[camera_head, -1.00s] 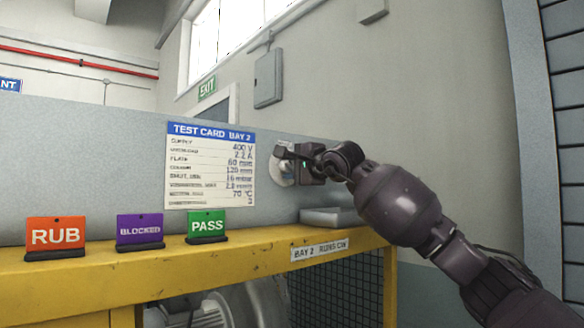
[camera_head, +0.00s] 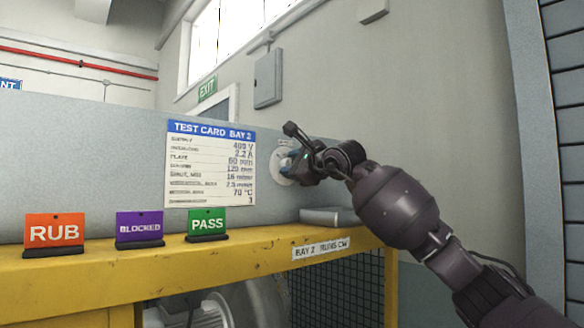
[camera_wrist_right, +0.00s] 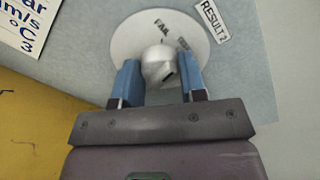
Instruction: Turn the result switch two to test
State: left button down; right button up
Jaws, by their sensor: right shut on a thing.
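The result switch two is a white round dial plate (camera_wrist_right: 128,44) with a pale knob (camera_wrist_right: 160,66), beside a "RESULT 2" label (camera_wrist_right: 214,20) in the right wrist view. "FAIL" is legible on the plate; another marking to its right is too blurred to read. My right gripper (camera_wrist_right: 160,82) is shut on the knob, one blue finger on each side. In the head view, my right gripper (camera_head: 290,165) is at the panel just right of the test card and hides most of the dial. My left gripper is not in view.
The test card (camera_head: 210,165) is on the grey panel. A grey tray (camera_head: 330,216) sits below my right gripper.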

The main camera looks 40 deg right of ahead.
jog(key=shift+m, duration=1.3)
jog(key=o, duration=0.9)
jog(key=shift+s, duration=0.15)
jog(key=s, duration=0.7)
jog(key=s+b, duration=0.1)
jog(key=s, duration=0.2)
jog(key=shift+s+d, duration=0.3)
jog(key=shift+d, duration=0.1)
